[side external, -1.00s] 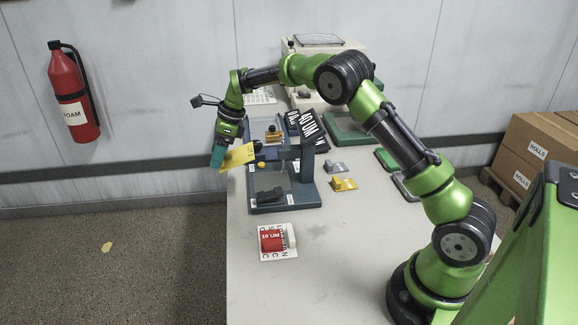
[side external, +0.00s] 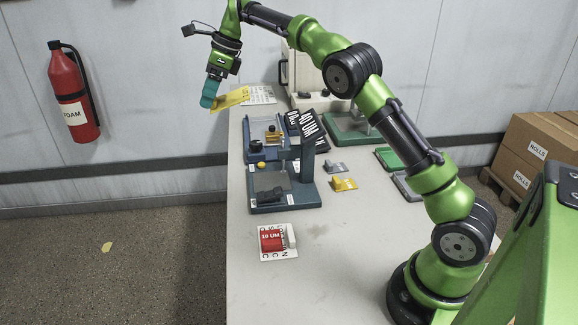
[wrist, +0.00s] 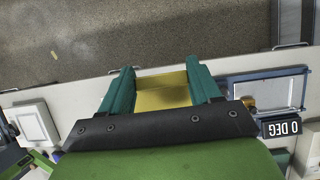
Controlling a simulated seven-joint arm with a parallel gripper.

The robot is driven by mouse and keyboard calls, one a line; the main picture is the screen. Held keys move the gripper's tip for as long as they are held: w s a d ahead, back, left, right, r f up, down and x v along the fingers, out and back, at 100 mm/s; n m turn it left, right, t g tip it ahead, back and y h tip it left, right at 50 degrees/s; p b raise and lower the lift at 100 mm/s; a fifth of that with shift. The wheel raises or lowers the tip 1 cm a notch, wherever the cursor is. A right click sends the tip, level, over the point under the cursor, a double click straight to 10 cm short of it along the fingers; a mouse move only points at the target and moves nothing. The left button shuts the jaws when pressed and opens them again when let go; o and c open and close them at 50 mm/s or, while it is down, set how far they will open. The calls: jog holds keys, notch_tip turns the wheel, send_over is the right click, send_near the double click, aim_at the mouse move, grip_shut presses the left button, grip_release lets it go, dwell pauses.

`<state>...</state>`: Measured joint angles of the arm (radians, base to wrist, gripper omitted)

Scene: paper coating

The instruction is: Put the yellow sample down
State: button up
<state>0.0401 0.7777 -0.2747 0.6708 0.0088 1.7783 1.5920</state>
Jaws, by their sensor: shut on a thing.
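The yellow sample (side external: 232,98) is a flat yellow sheet held in my gripper (side external: 209,99), whose teal fingers point down. In the side view it is tilted and raised in the air at the table's far left edge, above and behind the blue device. In the wrist view the yellow sample (wrist: 162,92) lies between the two teal fingers of my gripper (wrist: 162,85), with a finger on each side. The lower part of the sheet is hidden by the gripper body in the wrist view.
A blue device (side external: 285,199) with a dark upright and "40 UM" sign stands below. A small yellow block (side external: 344,184) and green plate (side external: 388,158) lie right. The front table (side external: 330,260) is clear.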

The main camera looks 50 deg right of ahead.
aim_at(245, 95)
jog(key=shift+r, duration=0.5)
jog(key=shift+n+y, duration=0.4)
jog(key=s+d+r, duration=0.1)
jog(key=s, duration=0.1)
jog(key=s+d+r, duration=0.1)
jog(key=s+d, duration=0.1)
jog(key=s+d+r, duration=0.1)
jog(key=s+d, duration=0.1)
jog(key=s, duration=0.1)
jog(key=s+f+n+y, duration=0.3)
jog(key=s, duration=2.4)
jog(key=shift+y, duration=0.3)
notch_tip(245, 95, down, 28)
jog(key=shift+a+r, duration=0.15)
jog(key=shift+r, duration=0.1)
